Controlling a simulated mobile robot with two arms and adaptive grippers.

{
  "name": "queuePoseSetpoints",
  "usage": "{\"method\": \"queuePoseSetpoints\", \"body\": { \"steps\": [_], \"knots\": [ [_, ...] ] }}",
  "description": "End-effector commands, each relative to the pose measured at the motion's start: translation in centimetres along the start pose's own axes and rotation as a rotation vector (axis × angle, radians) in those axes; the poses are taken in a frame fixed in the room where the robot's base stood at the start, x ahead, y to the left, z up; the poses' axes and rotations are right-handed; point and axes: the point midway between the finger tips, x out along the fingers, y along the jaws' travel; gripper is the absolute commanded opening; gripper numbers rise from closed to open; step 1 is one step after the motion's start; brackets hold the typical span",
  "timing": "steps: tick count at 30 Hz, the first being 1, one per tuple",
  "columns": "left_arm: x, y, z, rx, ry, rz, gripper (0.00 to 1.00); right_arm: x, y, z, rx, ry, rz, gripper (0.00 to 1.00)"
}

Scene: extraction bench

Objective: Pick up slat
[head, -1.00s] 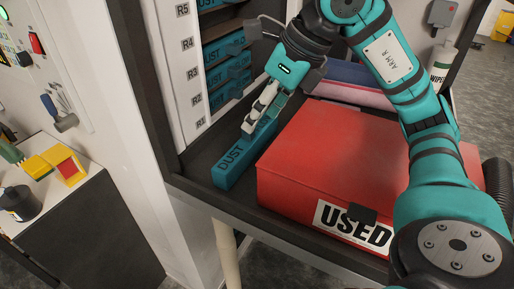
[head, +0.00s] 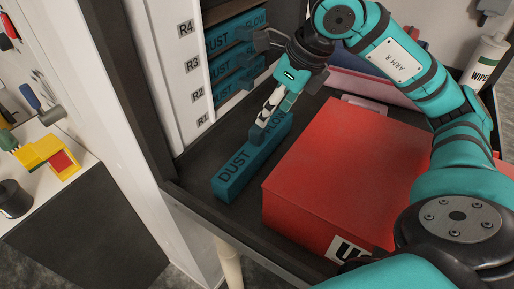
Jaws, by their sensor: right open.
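A long teal slat (head: 235,176) marked DUST FLOW lies on the dark bench shelf, left of the red box. A raised block shows on its top near the middle. My right gripper (head: 263,122) comes down from above with its pale fingers at this raised block. It is open. The fingers hide part of the block, and I cannot tell whether they touch it. My left gripper is out of view.
A red box (head: 345,165) with a white label stands close to the right of the slat. More teal slats (head: 235,70) sit in a rack with row labels behind. A wipes canister (head: 484,62) stands at the right. Bare shelf (head: 200,165) shows left of the slat.

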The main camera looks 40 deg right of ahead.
Motion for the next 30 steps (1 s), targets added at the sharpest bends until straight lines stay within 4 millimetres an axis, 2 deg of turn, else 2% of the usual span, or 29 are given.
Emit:
{"method": "queuePoseSetpoints", "body": {
  "steps": [3, 6, 12, 16, 23, 30],
  "knots": [
    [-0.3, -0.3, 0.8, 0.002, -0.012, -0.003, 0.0, 2.6, 0.0, -0.1, 0.001, 0.007, 0.002, 0.56],
    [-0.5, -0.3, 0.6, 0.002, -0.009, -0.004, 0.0, 4.0, 0.0, 0.0, 0.0, 0.005, 0.002, 0.56],
    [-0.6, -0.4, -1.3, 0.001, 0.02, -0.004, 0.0, 5.4, -0.1, 0.1, 0.001, 0.0, 0.0, 0.56],
    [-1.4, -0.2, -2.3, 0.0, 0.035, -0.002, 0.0, 6.7, -0.4, 0.3, 0.002, 0.005, 0.002, 0.56],
    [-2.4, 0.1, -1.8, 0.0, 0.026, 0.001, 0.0, 9.9, -0.7, 0.5, 0.001, 0.003, 0.003, 0.56],
    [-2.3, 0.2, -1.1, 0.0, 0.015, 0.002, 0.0, 10.5, -0.8, 0.5, 0.0, -0.001, 0.0, 0.56]
  ]
}}
